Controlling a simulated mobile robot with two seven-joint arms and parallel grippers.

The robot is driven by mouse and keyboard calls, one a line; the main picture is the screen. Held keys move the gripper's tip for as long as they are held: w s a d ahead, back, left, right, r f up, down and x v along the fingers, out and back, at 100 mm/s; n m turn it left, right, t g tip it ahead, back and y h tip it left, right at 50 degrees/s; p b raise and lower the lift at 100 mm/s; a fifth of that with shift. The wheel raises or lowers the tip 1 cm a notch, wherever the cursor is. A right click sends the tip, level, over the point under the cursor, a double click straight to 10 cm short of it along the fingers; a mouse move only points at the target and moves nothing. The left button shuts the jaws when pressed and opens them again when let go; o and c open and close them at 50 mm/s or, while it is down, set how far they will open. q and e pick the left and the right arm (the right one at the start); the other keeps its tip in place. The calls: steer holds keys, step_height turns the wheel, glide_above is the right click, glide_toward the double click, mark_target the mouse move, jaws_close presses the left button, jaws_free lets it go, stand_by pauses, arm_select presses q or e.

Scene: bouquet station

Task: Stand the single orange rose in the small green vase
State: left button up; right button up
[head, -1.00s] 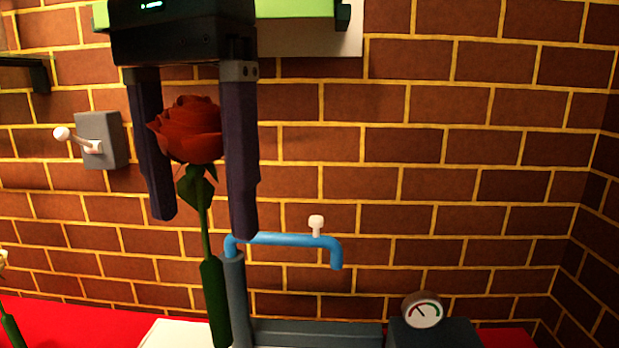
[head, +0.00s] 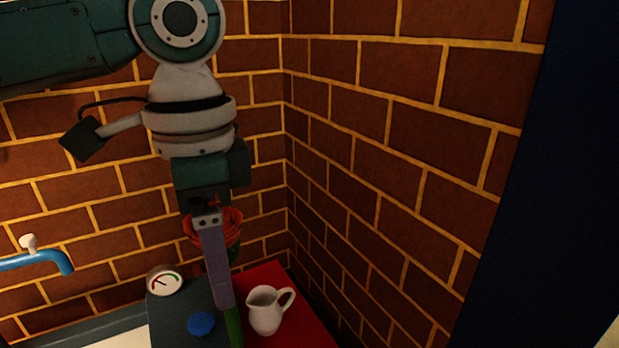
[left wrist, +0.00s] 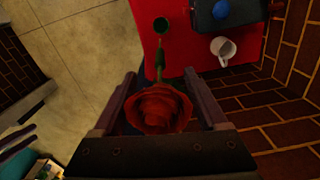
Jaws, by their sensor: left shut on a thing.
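The orange rose, reddish in this light, shows its bloom (head: 231,226) behind the fingers of my left gripper (head: 219,290) in the head view. Its green stem (head: 234,326) runs down out of the frame, roughly upright. In the left wrist view the bloom (left wrist: 157,108) sits between the fingers of my left gripper (left wrist: 160,90), which is shut on the rose. The stem (left wrist: 160,62) points away from the gripper towards the small green vase (left wrist: 161,25), whose dark round mouth faces up; stem and vase look apart. The head view does not show the vase clearly.
A white pitcher (head: 265,312) stands on the red counter (head: 305,325), right of the rose. A grey box with a gauge (head: 164,281) and a blue knob (head: 201,324) stands to the left. A blue tap (head: 38,259) is further left. Brick walls meet behind.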

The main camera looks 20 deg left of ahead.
step_height(320, 180, up, 4)
steer(key=p, duration=0.3)
arm_select(q)
step_height(320, 180, down, 18)
steer(key=s+a+m+b, duration=0.1)
steer(key=m+b, duration=0.3)
steer(key=b, duration=0.8)
steer(key=shift+a, duration=0.7)
arm_select(e)
step_height(320, 180, down, 12)
steer(key=shift+d, duration=0.2)
arm_select(q)
steer(key=shift+s+f+b, duration=0.1)
steer(key=shift+f+b, duration=0.3)
steer(key=shift+f, duration=0.15)
arm_select(e)
steer(key=shift+f, duration=0.25)
arm_select(q)
steer(key=o, duration=1.3)
steer(key=shift+c, duration=0.2)
